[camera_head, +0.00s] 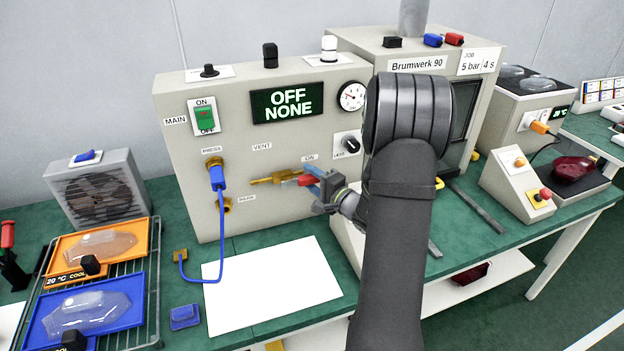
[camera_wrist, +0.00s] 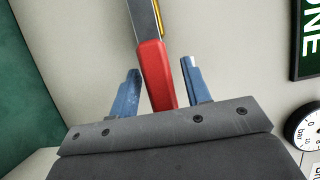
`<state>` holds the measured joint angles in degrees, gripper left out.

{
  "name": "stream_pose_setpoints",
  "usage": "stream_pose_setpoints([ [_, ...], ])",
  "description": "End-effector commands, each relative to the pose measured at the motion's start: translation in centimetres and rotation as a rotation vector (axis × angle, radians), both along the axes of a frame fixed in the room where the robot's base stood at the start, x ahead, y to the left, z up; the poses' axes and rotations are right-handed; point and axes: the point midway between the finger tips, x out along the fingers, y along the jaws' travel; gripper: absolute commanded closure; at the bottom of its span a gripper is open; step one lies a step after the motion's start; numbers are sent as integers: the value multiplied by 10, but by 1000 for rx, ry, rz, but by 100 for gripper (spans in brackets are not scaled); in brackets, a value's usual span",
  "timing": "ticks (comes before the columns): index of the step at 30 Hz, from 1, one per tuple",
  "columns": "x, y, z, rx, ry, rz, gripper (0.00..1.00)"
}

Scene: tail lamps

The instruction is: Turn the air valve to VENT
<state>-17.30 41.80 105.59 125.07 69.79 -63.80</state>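The air valve (camera_head: 264,180) is a brass fitting on the front of the beige control box, below the VENT label (camera_head: 262,146) and the ON label (camera_head: 310,157). Its lever has a red grip (camera_head: 306,181) and points right, on the ON side. My gripper (camera_head: 311,176) is at the red grip, coming from the right. In the wrist view the red grip (camera_wrist: 155,75) lies between the two blue fingers of my gripper (camera_wrist: 160,68). The fingers are open, with a gap visible on each side of the grip. Part of the lever is hidden in the head view.
The box display (camera_head: 288,103) reads OFF NONE. A pressure gauge (camera_head: 351,96) and a knob (camera_head: 347,144) are at upper right. A blue hose (camera_head: 220,230) runs from the PRESS port to the table. A white sheet (camera_head: 270,285) lies clear below.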

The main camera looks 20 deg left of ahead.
Motion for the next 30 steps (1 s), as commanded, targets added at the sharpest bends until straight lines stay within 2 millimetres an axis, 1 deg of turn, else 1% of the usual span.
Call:
stream_pose_setpoints([
  [1, 0, 0, 0, 0, 0, 0, 66],
  [5, 0, 0, 0, 0, 0, 0, 92],
  [6, 0, 0, 0, 0, 0, 0, 100],
  [14, 0, 0, 1, -5, -5, 0, 100],
  [19, 0, 0, 5, -36, -37, 1, 100],
  [23, 0, 0, 10, -84, -87, 0, 100],
  [30, -3, 3, 25, -223, -228, 1, 100],
])
